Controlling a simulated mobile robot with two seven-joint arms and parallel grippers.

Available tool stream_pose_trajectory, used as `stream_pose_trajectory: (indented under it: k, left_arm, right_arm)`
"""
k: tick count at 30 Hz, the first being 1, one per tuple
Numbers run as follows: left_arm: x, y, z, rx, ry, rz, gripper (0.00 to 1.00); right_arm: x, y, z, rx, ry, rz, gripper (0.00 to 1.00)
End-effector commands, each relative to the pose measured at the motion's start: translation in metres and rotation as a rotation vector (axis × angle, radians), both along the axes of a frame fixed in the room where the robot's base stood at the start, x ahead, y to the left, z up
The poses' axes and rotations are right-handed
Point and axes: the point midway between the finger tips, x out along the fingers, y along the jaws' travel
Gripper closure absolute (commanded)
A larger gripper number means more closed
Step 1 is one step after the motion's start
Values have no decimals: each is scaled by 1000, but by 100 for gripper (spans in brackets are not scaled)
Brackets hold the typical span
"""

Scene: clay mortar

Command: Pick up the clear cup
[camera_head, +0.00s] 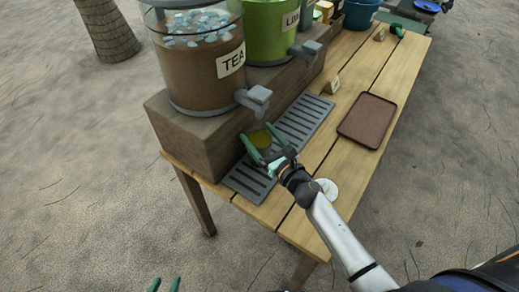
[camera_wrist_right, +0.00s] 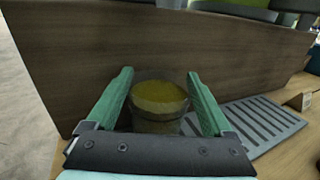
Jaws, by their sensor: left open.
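The clear cup (camera_head: 260,138) holds yellow-brown liquid and stands upright at the drip tray by the wooden block, under the tea dispenser's tap. It also shows in the right wrist view (camera_wrist_right: 158,103). My right gripper (camera_head: 259,149) is open, with its green fingers on either side of the cup. In the right wrist view (camera_wrist_right: 160,92) a narrow gap shows beside the cup, and its lower part is hidden by the gripper body. My left gripper (camera_head: 165,284) is open and empty at the bottom edge of the head view, away from the table; only its fingertips show.
The TEA dispenser (camera_head: 190,75) and green LIM dispenser (camera_head: 268,40) stand on the wooden block (camera_head: 185,140). The slotted drip tray (camera_head: 303,120) runs along it. Clear planks surround the brown tray.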

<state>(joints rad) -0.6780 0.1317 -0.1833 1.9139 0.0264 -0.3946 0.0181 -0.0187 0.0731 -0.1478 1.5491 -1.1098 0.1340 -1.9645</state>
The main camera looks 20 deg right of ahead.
Motion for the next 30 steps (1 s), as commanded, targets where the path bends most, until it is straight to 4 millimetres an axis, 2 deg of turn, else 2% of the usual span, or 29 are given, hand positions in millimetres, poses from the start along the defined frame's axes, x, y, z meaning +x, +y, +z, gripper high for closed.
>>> stream_pose_trajectory:
  k: [2, 19, 30]
  left_arm:
    - [0, 0, 0, 0, 0, 0, 50]
    - [0, -1, 0, -2, -1, 0, 50]
    - [0, -1, 1, -2, -1, 0, 50]
  right_arm:
    - [0, 0, 0, -1, 0, 0, 35]
    - [0, 0, 0, -1, 1, 0, 99]
    - [0, 0, 2, -1, -2, 1, 100]
